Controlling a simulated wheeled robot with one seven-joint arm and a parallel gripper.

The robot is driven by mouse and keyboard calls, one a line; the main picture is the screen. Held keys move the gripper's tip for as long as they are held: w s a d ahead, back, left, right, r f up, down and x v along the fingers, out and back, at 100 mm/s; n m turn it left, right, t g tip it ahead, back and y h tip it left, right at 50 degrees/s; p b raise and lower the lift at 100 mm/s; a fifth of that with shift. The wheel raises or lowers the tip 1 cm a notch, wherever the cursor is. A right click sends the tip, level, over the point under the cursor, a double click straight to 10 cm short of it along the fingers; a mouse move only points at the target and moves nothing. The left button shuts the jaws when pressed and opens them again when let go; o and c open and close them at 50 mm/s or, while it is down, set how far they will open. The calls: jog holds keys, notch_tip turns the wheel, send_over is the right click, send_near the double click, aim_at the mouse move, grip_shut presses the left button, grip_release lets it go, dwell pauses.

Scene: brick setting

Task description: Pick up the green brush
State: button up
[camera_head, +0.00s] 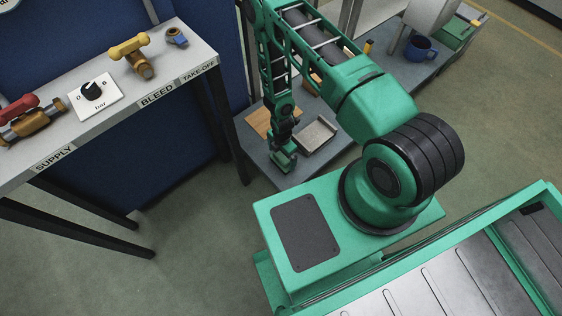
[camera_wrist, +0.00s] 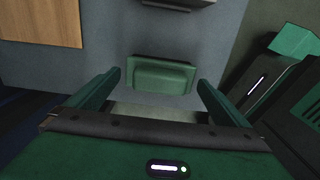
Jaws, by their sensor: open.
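In the wrist view the green brush (camera_wrist: 160,75) shows as a rounded green block lying on the grey bench surface. My gripper (camera_wrist: 160,82) is open, with one finger to the left of the brush and one to the right. The fingertips are about level with the brush in the picture; I cannot tell the height gap. In the head view my gripper (camera_head: 282,162) points down over the front of the low grey bench (camera_head: 284,181). There I cannot clearly tell the brush from my green gripper.
A wooden board (camera_head: 258,123) and a grey tray (camera_head: 317,134) lie near my gripper; the board also shows in the wrist view (camera_wrist: 42,22). A blue mug (camera_head: 420,48) stands farther back. A higher table (camera_head: 180,62) with valves and a dial is at left.

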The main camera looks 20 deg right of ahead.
aim_at(281, 159)
jog(key=shift+f, duration=0.8)
jog(key=c, duration=0.9)
jog(key=shift+c, duration=0.2)
jog(key=shift+r, duration=0.1)
jog(key=shift+r, duration=0.55)
jog(key=r, duration=0.2)
jog(key=s+r, duration=0.1)
jog(key=shift+s+a+r, duration=0.1)
jog(key=shift+a+r, duration=0.2)
jog(key=s+a+r, duration=0.4)
jog(key=s+r, duration=0.2)
jog(key=s, duration=0.3)
jog(key=shift+s, duration=0.25)
